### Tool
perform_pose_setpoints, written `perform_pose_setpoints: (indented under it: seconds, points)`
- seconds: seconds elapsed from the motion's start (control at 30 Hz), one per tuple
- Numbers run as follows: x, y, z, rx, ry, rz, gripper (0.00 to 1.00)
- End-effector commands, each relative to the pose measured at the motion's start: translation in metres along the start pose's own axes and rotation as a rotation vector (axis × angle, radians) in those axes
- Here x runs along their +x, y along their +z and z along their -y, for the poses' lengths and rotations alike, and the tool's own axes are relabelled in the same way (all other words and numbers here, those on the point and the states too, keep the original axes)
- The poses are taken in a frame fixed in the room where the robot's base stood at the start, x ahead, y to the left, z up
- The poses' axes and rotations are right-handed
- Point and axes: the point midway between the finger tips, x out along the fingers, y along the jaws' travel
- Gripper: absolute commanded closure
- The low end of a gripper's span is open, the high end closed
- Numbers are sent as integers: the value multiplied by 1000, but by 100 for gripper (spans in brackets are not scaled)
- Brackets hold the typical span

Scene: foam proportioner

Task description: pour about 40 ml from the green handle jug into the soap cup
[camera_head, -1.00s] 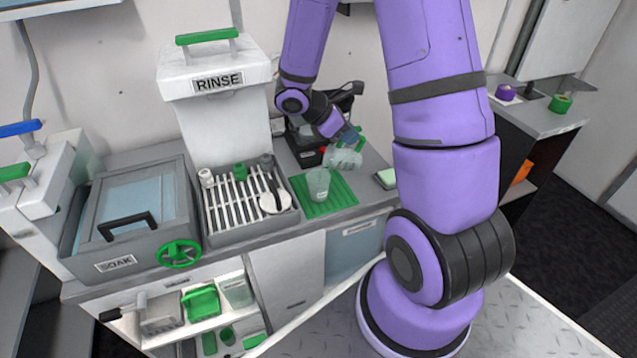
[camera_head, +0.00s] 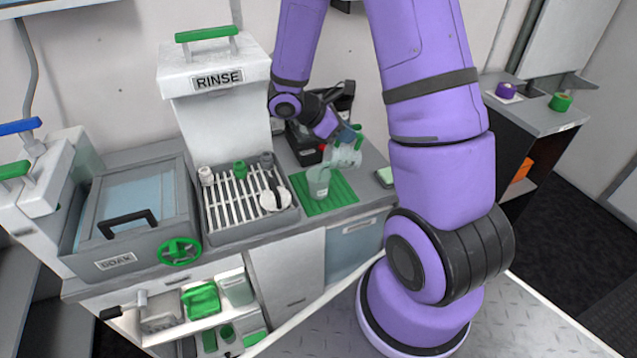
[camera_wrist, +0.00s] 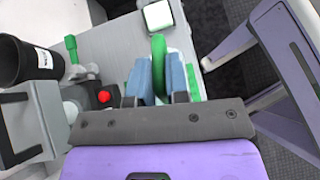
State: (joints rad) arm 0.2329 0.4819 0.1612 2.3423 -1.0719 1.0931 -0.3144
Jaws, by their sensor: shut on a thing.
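My gripper (camera_head: 350,134) is shut on the green handle (camera_wrist: 159,62) of the clear jug (camera_head: 345,157). The blue fingers stand on both sides of the handle in the wrist view. The jug is tilted, its mouth to the lower left, above and just right of a clear cup (camera_head: 318,183). The cup stands upright on the green ribbed mat (camera_head: 343,197). I take this cup to be the soap cup; no label on it is readable. The liquid levels, and whether liquid is flowing, are too small to tell.
A dark machine with a red button (camera_wrist: 104,96) stands behind the mat. The slatted rinse tray (camera_head: 226,210) with small items is left of the mat. A pale green-edged block (camera_head: 385,176) lies to the right. A black container (camera_wrist: 25,62) shows in the wrist view.

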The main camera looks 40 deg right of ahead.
Motion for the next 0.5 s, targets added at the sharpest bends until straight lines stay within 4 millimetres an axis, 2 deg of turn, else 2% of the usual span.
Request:
perform_pose_setpoints:
  seconds: [0.5]
  points:
    - [-4, -1, 0, -1, 0, 49, 100]
